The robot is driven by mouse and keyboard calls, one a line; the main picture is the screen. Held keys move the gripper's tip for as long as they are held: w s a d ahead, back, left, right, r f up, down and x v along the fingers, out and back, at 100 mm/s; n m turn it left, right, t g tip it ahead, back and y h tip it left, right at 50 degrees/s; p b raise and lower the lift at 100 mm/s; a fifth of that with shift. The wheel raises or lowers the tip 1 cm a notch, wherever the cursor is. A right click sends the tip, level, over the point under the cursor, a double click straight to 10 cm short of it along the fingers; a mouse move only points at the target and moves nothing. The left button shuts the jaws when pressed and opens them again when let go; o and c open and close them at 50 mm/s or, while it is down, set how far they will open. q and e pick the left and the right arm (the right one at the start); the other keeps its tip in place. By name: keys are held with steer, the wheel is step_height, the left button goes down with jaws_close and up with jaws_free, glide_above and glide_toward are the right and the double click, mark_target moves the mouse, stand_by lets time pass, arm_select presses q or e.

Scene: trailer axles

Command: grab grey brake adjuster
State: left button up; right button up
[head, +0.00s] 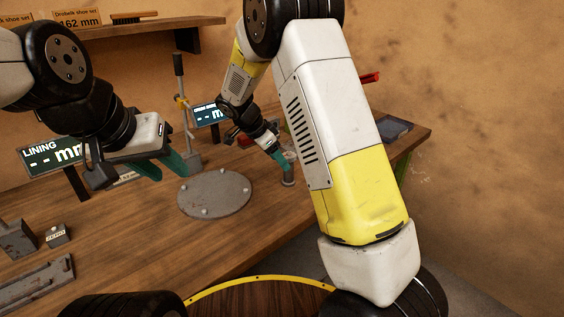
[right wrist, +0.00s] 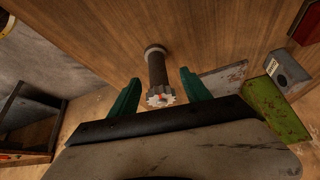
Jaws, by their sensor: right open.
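The grey brake adjuster (right wrist: 157,72) stands upright on the wooden bench, a dark cylinder with a lighter toothed end towards the right wrist camera. In the head view it is the small grey cylinder (head: 289,172) right of the round plate. My right gripper (right wrist: 160,80) is open, with one teal finger on each side of the adjuster and visible gaps between. In the head view my right gripper (head: 280,157) is at the adjuster's top, partly hidden by my arm. My left gripper (head: 163,168) is open and empty above the bench at left.
A round grey plate with studs (head: 213,194) lies mid-bench. A lever stand (head: 183,110) and a lining display (head: 55,155) stand behind. A ZERO block (head: 59,235) is at left. In the right wrist view, a green item (right wrist: 274,108) and a grey box (right wrist: 287,72) lie at right.

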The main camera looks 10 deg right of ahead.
mark_target(289, 172)
steer(key=x, duration=0.7)
steer(key=shift+s+d+f, duration=0.15)
steer(key=shift+d, duration=0.05)
jaws_close()
